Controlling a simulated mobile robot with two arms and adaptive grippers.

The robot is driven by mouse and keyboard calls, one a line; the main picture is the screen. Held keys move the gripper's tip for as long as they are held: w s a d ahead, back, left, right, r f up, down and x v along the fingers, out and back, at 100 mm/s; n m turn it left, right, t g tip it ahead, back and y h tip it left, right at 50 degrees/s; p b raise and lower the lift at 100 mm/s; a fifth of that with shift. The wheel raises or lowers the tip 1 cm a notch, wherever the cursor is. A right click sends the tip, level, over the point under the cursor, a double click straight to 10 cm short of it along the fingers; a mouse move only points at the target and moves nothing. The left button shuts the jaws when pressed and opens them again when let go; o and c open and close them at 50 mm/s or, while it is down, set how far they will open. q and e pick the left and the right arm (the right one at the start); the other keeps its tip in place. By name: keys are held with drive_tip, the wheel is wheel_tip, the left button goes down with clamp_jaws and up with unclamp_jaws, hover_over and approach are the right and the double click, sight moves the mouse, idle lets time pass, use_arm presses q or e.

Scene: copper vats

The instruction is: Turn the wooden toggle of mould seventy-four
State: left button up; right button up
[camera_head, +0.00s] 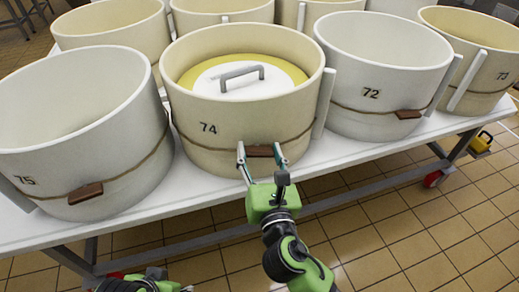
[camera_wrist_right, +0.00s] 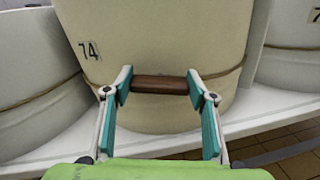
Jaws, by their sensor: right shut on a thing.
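Mould seventy-four (camera_head: 240,128) is a cream tub at the table's front, marked 74. A cord circles its lower part, with a brown wooden toggle (camera_head: 260,150) at the front. A white lid with a grey handle lies on yellow content inside it. My right gripper (camera_head: 262,152) is at the toggle, one finger at each end. In the right wrist view the toggle (camera_wrist_right: 160,84) lies level between the fingertips, and the gripper is shut on it. Of my left arm, only a green part shows at the bottom edge; its gripper cannot be made out.
Mould 75 (camera_head: 75,140) stands close on the left and mould 72 (camera_head: 385,85) on the right, each with its own toggle. Mould 73 (camera_head: 475,60) is farther right. More tubs stand behind. The white table edge (camera_head: 190,190) runs below the moulds; tiled floor lies in front.

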drive_tip(key=m+p, duration=0.1)
drive_tip(key=m, duration=0.5)
drive_tip(key=shift+d+f+m, duration=0.1)
drive_tip(key=shift+d+m, duration=0.05)
drive_tip(key=shift+m, duration=0.15)
drive_tip(key=m, duration=0.4)
drive_tip(key=shift+f, duration=0.1)
drive_tip(key=shift+d+f+m, duration=0.1)
drive_tip(key=shift+f+m, duration=0.05)
drive_tip(key=shift+m, duration=2.35)
drive_tip(key=o, duration=1.1)
drive_tip(key=s, duration=0.4)
drive_tip(key=s+d, duration=0.1)
drive_tip(key=s, duration=0.3)
drive_tip(key=s+d, duration=0.1)
drive_tip(key=s, duration=0.2)
drive_tip(key=shift+s, duration=0.4)
